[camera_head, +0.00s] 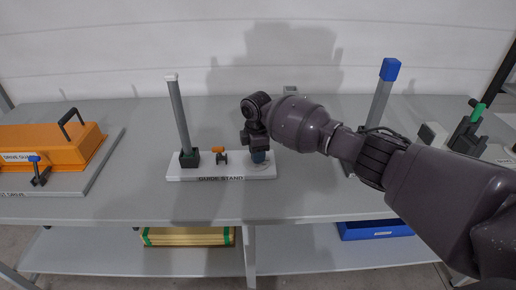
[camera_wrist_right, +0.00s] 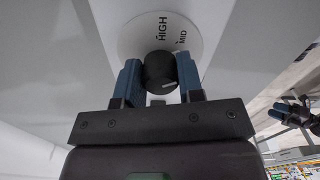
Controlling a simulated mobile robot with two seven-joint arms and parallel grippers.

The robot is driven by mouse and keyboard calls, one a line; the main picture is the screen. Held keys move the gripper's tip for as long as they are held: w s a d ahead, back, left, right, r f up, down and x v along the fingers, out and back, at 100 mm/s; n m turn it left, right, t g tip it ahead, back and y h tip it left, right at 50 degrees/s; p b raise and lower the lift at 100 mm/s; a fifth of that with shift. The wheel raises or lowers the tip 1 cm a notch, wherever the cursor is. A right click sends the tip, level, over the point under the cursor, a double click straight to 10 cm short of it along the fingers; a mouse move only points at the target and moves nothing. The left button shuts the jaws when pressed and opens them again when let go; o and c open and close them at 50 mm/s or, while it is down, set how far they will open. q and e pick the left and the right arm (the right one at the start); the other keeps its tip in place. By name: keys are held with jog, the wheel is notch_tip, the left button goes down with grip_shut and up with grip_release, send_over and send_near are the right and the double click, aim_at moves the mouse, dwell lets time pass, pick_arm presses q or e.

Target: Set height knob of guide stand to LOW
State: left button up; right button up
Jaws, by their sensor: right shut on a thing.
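The guide stand has a white base (camera_head: 222,173) on the grey table, with a grey post (camera_head: 180,115) at its left end and a small orange-topped clamp (camera_head: 220,151) in the middle. My right gripper (camera_head: 259,156) is over the base's right end. In the right wrist view its blue fingers stand either side of the black height knob (camera_wrist_right: 160,70) and are shut on it. The white dial (camera_wrist_right: 140,32) shows HIGH and MID. A white mark shows on the knob's near side, away from both words; LOW is hidden. What looks like my left gripper (camera_wrist_right: 297,111) shows small there.
An orange guard (camera_head: 50,147) on a grey base stands at the left. A blue-topped post (camera_head: 382,95) rises behind my right arm, and a green-handled device (camera_head: 470,130) stands at the right. Yellow boards and a blue bin (camera_head: 375,230) are on the lower shelf.

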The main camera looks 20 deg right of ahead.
jog(key=m+p, duration=0.2)
jog(key=m, duration=0.2)
jog(key=shift+r+p, duration=0.15)
jog(key=shift+p, duration=0.25)
pick_arm(q)
notch_tip(320, 180, up, 6)
jog(key=w+p, duration=0.1)
jog(key=shift+w+r+t, duration=0.25)
jog(key=shift+w+t, duration=0.05)
jog(key=shift+w, duration=0.1)
pick_arm(e)
jog(key=shift+m, duration=0.8)
pick_arm(q)
jog(key=shift+s, duration=0.1)
pick_arm(e)
jog(key=o, duration=0.9)
pick_arm(q)
jog(key=shift+s+f, duration=0.15)
pick_arm(e)
notch_tip(320, 180, up, 9)
jog(key=shift+r+p, duration=0.1)
jog(key=shift+p, duration=0.35)
pick_arm(q)
jog(key=shift+w+r, duration=0.2)
jog(key=shift+r, duration=0.35)
pick_arm(e)
jog(key=shift+r, duration=0.7)
